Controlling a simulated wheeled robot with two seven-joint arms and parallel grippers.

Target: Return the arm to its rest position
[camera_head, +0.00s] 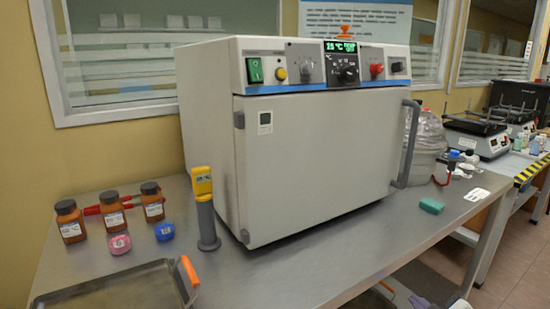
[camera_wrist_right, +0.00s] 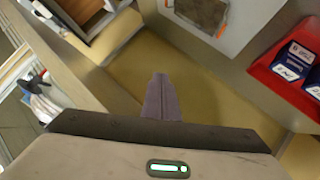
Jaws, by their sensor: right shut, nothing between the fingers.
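My right gripper (camera_wrist_right: 159,78) shows in the right wrist view with its two grey fingers together and nothing between them. It points over a tan floor, clear of any object. In the head view only a small grey-purple part, probably of my right gripper (camera_head: 456,302), shows at the bottom edge, below the table's front edge. The rest of the right arm is out of frame. My left gripper is not in view.
A large oven (camera_head: 320,165) with its door shut stands on the metal table (camera_head: 290,280). Brown bottles (camera_head: 111,212), a yellow-topped grey holder (camera_head: 206,220) and a tray (camera_head: 60,298) are left of it. The wrist view shows a red bin (camera_wrist_right: 268,70) at right.

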